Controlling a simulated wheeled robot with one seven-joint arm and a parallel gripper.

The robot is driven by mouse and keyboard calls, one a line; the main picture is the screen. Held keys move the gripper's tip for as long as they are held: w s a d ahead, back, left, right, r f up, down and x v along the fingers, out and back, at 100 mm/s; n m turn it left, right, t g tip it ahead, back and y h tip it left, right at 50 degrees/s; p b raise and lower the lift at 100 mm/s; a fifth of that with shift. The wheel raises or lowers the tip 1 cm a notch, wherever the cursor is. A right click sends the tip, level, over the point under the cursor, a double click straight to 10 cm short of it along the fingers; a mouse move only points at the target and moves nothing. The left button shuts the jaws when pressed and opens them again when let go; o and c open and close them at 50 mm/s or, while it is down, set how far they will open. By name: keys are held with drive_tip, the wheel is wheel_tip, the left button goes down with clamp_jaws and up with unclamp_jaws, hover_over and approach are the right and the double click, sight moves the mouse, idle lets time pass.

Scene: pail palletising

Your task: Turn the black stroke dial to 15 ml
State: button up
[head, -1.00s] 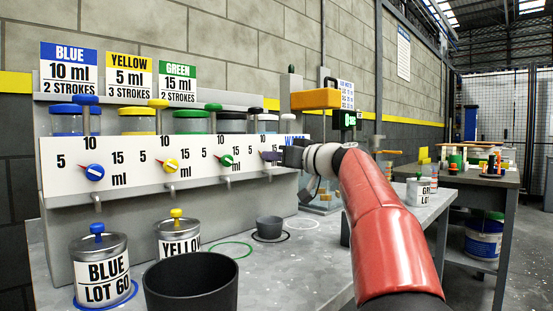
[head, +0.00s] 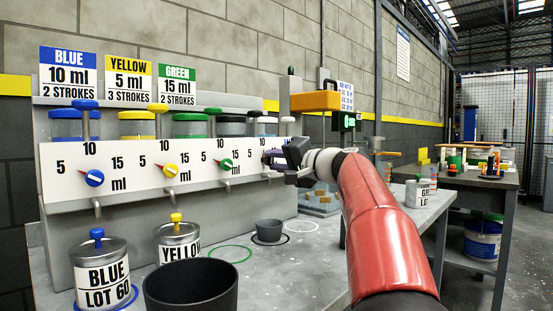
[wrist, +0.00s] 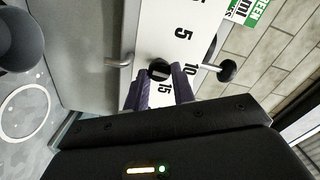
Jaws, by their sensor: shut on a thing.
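The black stroke dial (wrist: 159,67) shows in the wrist view between the two purple-grey fingers of my gripper (wrist: 161,78). The fingers are shut on it, one on each side. The printed marks 5, 10 and 15 surround it on the white panel; the 15 lies between the fingers. Where its pointer stands I cannot tell. In the head view my gripper (head: 273,157) reaches the right end of the white panel (head: 130,185) and hides the black dial.
Blue (head: 94,178), yellow (head: 170,171) and green (head: 225,165) dials sit to the left on the same panel. Metal spouts stick out below it. A dark bucket (head: 190,285), a small grey cup (head: 269,230) and labelled pails (head: 103,275) stand on the bench below.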

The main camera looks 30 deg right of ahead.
drive_tip(key=m+p, duration=0.2)
drive_tip(key=m, duration=0.4)
drive_tip(key=shift+m+p, duration=0.3)
drive_tip(key=m+p, duration=0.2)
drive_tip(key=m, duration=0.2)
drive_tip(key=shift+f+m, duration=0.15)
drive_tip(key=shift+m, duration=0.15)
drive_tip(key=shift+p, duration=0.3)
drive_tip(key=o, duration=0.9)
drive_tip(key=b+v, duration=0.1)
drive_tip(key=v, duration=0.7)
